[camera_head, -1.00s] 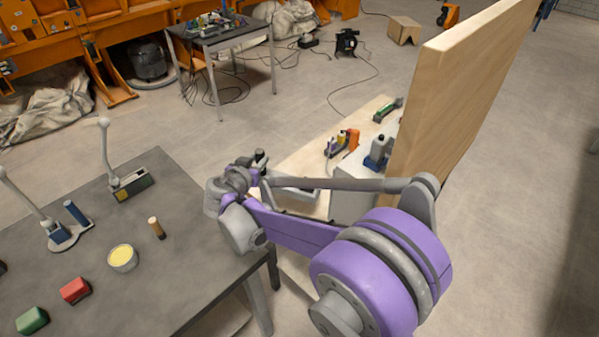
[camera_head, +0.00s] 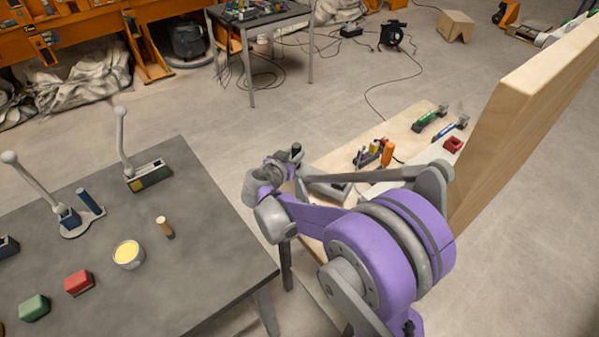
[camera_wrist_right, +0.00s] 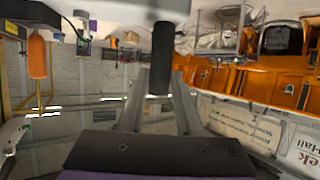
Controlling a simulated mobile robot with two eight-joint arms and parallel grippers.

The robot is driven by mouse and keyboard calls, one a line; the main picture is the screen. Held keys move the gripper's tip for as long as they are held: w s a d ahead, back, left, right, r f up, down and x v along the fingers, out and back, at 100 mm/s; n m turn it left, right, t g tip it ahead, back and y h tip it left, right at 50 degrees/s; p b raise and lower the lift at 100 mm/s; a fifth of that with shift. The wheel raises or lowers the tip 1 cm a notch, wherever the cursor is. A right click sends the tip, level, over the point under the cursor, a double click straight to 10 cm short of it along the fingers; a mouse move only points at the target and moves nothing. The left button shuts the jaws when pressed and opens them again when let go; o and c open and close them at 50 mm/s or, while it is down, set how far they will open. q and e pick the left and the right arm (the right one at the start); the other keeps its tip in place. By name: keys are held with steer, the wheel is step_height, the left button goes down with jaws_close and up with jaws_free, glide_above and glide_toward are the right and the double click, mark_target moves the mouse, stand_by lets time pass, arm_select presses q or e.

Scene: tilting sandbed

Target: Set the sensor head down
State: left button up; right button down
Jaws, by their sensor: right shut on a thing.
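My right gripper (camera_wrist_right: 158,105) is shut on a black cylindrical piece (camera_wrist_right: 160,60), which shows between its two fingers in the right wrist view. A pale grey part lies across the top of this piece. I take it to be the sensor head, but its full shape is cut off. In the head view the right wrist is beside the grey table's right edge (camera_head: 235,235), and a small dark tip (camera_head: 297,150) shows just beyond it. The right fingers are mostly hidden there by my own wrist. My left gripper is not in view.
On the grey table are two ball-topped levers (camera_head: 121,135) (camera_head: 30,178), a wooden peg (camera_head: 165,227), a yellow-topped tin (camera_head: 128,254), a red block (camera_head: 79,282) and a green block (camera_head: 34,307). A wooden bench (camera_head: 405,120) with tools and an upright wooden panel (camera_head: 520,110) stand right.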

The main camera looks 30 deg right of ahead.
steer(key=shift+f+b, duration=0.3)
steer(key=shift+f, duration=2.3)
steer(key=c, duration=0.6)
jaws_free()
steer(key=shift+r, duration=0.15)
steer(key=shift+s+a+r, duration=0.1)
steer(key=shift+a, duration=0.05)
steer(key=v, duration=1.1)
steer(key=shift+s+a+f+n+g+y, duration=0.55)
steer(key=shift+s+a+n+y, duration=1.05)
steer(key=shift+s, duration=1.8)
steer(key=shift+s+a+f+n+g+y, duration=0.25)
steer(key=shift+s+a+f+n+y, duration=0.75)
steer(key=shift+s+n+y, duration=1.7)
steer(key=shift+s+a+f+n+g+y, duration=0.5)
steer(key=shift+s+a+n+y, duration=0.8)
steer(key=shift+s, duration=2.8)
